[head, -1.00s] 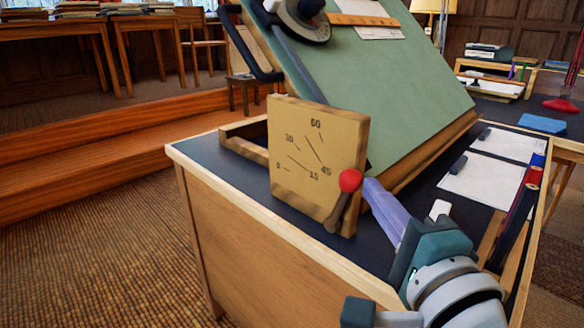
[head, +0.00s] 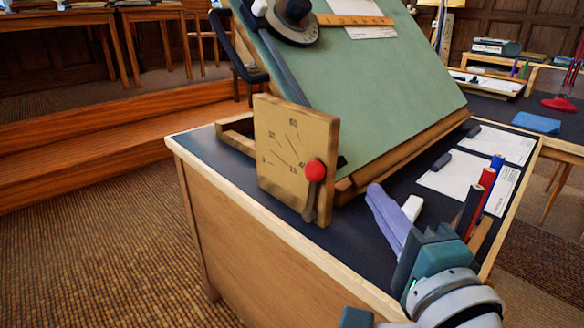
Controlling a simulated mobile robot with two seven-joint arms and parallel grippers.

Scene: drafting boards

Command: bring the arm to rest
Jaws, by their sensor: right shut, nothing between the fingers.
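My right gripper (head: 376,194) is shut and empty, its lavender fingers over the dark desk top. It is to the right of the lever with a red knob (head: 315,170), apart from it in the picture. The lever is on a tan dial panel (head: 283,150) marked with angle numbers, at the front of a tilted green drafting board (head: 395,95). The knob covers part of the dial near the 45 mark. My left gripper is not in view.
The desk (head: 235,235) has a pale wooden edge. Open carpet (head: 90,250) lies to the left, below wooden steps.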

